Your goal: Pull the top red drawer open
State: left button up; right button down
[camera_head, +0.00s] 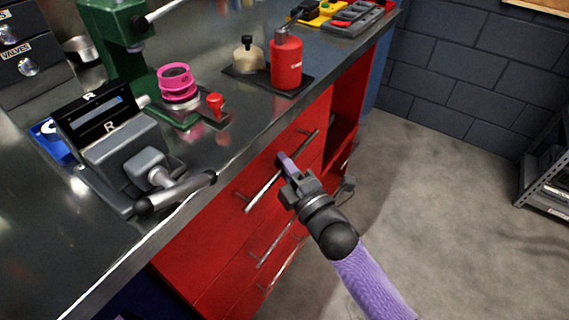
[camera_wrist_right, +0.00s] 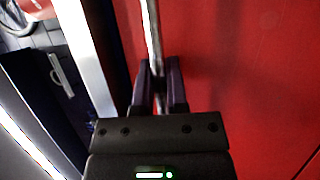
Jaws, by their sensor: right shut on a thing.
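The top red drawer (camera_head: 230,212) is in the red cabinet under the bench top, and its front fills the right of the wrist view (camera_wrist_right: 250,80). Its long metal bar handle (camera_head: 261,195) runs along the front; in the wrist view the handle (camera_wrist_right: 152,35) passes between my two dark fingers. My right gripper (camera_head: 288,166) is shut on the handle near its middle, and hides part of it. I see no clear gap at the drawer's top edge in the head view. My left gripper is not in view.
The dark bench top (camera_head: 235,115) overhangs the cabinet. A vise (camera_head: 130,155), pink rings (camera_head: 177,82) and a red bottle (camera_head: 286,62) stand on it. More drawer handles (camera_head: 273,243) lie below. The concrete floor (camera_head: 440,190) to the right is clear up to a metal shelf (camera_head: 545,175).

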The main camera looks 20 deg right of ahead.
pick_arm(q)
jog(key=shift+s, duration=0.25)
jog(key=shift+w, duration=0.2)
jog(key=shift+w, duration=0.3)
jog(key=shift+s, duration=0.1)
pick_arm(e)
jog(key=shift+s, duration=0.1)
